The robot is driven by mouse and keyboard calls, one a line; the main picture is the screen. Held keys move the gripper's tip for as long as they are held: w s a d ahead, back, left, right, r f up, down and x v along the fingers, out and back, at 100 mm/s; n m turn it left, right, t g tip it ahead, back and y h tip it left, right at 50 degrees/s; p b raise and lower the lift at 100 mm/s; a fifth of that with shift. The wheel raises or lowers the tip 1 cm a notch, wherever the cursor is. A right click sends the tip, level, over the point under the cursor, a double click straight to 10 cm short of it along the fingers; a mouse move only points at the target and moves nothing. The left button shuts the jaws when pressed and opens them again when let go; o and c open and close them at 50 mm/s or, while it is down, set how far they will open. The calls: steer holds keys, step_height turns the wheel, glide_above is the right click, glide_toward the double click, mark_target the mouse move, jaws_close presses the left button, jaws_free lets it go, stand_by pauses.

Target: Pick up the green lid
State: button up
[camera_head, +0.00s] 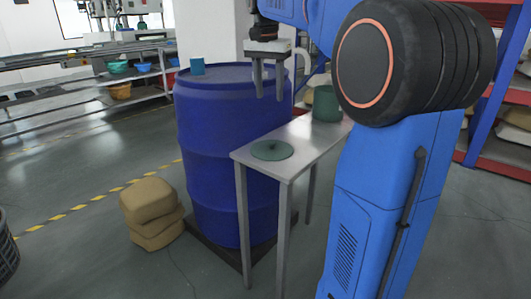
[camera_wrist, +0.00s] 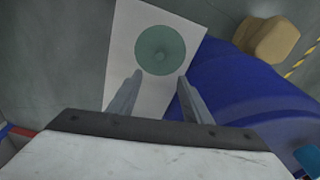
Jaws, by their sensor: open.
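In the wrist view the lid (camera_wrist: 163,50) shows whole, beyond my fingertips. My gripper (camera_head: 268,97) points down, open and empty, above the lid and apart from it. In the wrist view its two fingers (camera_wrist: 160,73) stand wide apart, with the lid's near edge between and beyond their tips.
A green pot (camera_head: 326,104) stands at the table's far end. A large blue drum (camera_head: 215,140) is close beside the table, with a small teal cup (camera_head: 197,66) on top. Tan sacks (camera_head: 152,212) are stacked on the floor at left. Red-and-blue shelving (camera_head: 497,130) is at right.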

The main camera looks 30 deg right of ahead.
mark_target(272, 141)
steer(key=f, duration=0.5)
steer(key=d+f, duration=0.1)
steer(key=f, duration=0.5)
steer(key=w+f, duration=0.1)
steer(key=f, duration=0.4)
steer(key=shift+d+f, duration=0.3)
steer(key=shift+f, duration=0.1)
steer(key=shift+c, duration=0.7)
jaws_close()
